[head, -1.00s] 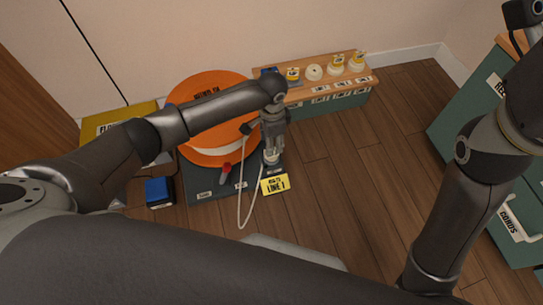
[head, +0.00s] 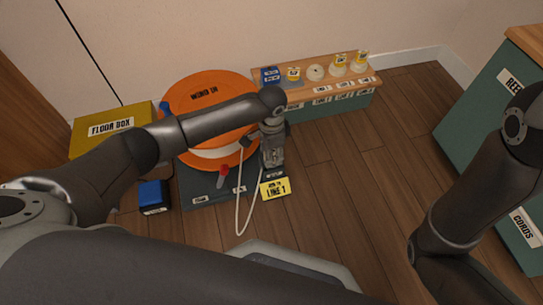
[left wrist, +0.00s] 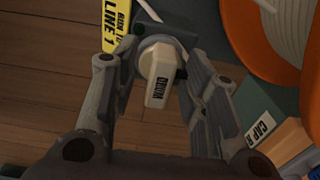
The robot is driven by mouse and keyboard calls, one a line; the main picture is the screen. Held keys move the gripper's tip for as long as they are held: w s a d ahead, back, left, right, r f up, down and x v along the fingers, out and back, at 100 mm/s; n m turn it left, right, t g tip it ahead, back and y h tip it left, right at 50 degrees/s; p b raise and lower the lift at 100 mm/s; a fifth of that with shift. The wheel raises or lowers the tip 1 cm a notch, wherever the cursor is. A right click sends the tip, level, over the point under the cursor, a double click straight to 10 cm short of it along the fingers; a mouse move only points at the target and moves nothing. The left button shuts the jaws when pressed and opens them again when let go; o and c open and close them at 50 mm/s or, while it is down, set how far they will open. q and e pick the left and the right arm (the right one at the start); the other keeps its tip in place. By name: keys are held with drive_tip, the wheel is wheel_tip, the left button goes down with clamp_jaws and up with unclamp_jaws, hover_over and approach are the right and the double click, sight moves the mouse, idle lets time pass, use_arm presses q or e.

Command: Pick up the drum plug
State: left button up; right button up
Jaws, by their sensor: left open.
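The drum plug (left wrist: 163,78), pale and marked "DRUM", stands between the two fingers of my left gripper (left wrist: 163,92) in the left wrist view. The fingers are open on either side of it, and I cannot tell whether either one touches it. In the head view my left gripper (head: 273,160) points down beside the orange drum (head: 205,88), and its fingers mostly hide the plug. A white cord (head: 238,200) loops from the drum side toward the floor. A yellow "LINE 1" tag (head: 274,189) lies just below the gripper. My right gripper is out of view.
A red lever (head: 222,176) rises from the dark base (head: 205,197) left of the gripper. A yellow floor box (head: 92,145) and a blue box (head: 153,194) are at left. A low wood-topped shelf (head: 330,98) with several round pieces stands behind. Wooden floor (head: 350,180) at right is clear.

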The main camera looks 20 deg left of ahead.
use_arm(q)
drive_tip(key=shift+c, duration=0.2)
clamp_jaws()
drive_tip(key=shift+r, duration=0.2)
